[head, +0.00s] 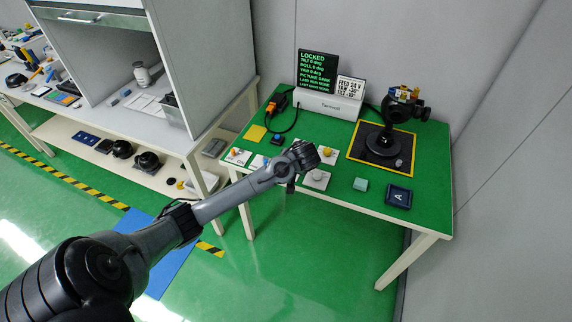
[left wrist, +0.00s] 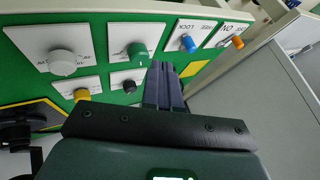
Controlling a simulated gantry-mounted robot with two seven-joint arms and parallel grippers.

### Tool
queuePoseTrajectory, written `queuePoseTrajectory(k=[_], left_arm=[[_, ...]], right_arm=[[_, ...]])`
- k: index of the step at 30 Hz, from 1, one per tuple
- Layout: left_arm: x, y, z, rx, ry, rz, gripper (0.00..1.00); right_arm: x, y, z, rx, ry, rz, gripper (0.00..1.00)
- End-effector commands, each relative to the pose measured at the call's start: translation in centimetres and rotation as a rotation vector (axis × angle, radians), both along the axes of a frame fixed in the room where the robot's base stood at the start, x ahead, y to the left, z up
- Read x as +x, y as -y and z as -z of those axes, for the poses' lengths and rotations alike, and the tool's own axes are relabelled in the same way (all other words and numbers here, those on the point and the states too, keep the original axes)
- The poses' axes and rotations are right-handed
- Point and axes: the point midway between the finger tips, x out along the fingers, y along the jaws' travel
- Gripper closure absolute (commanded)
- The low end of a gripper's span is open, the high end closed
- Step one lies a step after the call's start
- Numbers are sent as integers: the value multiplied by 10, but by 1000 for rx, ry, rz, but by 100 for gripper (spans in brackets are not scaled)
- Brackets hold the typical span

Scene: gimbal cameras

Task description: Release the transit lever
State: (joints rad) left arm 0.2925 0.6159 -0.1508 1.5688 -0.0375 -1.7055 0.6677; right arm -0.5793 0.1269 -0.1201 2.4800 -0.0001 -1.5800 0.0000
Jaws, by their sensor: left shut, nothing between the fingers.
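A small blue lever stands on a white plate (left wrist: 197,37) whose lettering seems to include FREE, in the left wrist view; the blue lever (left wrist: 187,42) also shows partly in the head view (head: 266,162), behind my arm. An orange lever (left wrist: 238,41) on a plate lettered ON is beside it. My left gripper (left wrist: 160,68) is shut and empty, its tips near the green knob (left wrist: 137,50) and short of the blue lever. In the head view the gripper (head: 291,187) hangs over the table's front edge. A screen (head: 318,69) reads LOCKED. My right gripper is not in view.
White, yellow and black knobs sit on other plates close by. A gimbal (head: 392,125) stands on a yellow-edged black mat (head: 356,154) at the right. A grey cabinet (head: 205,60) stands at the left.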

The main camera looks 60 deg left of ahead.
Motion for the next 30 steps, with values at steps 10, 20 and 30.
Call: queuePoseTrajectory(k=[10, 20, 30], left_arm=[[6, -39, 55, 1, -3, -3, 100], [-9, -71, 57, 0, -1, -1, 100], [-13, -77, 57, 0, -1, 1, 100]], right_arm=[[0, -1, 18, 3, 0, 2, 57], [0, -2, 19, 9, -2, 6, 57], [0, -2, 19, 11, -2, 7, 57]])
